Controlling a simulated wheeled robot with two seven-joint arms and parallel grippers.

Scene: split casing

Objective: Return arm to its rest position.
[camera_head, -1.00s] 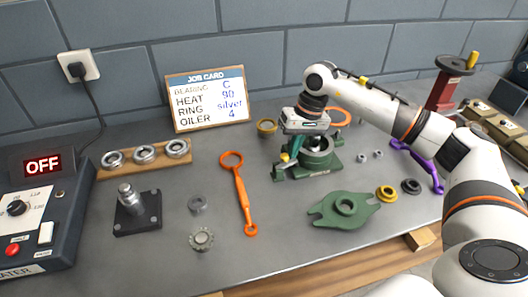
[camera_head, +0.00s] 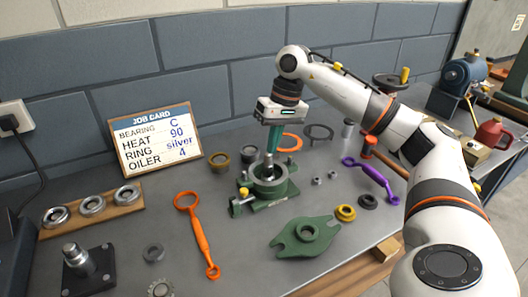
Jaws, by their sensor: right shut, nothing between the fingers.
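My right arm (camera_head: 345,88) reaches in from the right. Its gripper (camera_head: 270,151) points straight down with its fingers shut and nothing between them. It is just above the green lower casing (camera_head: 275,192), which stands upright on the bench and has a grey ring and a small yellow-ended fitting at its left. A thin upright shaft shows in the casing under the fingertips; I cannot tell whether they touch it. The green flanged cover (camera_head: 290,242) lies flat in front of the casing. My left gripper is out of view.
Orange spanner (camera_head: 200,235), purple handle tool (camera_head: 372,177), yellow ring (camera_head: 346,213) and dark ring (camera_head: 368,201) lie around the casing. A bearing rack (camera_head: 92,212), job card (camera_head: 157,138) and black-based post (camera_head: 88,268) are at left. Bare bench lies between spanner and cover.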

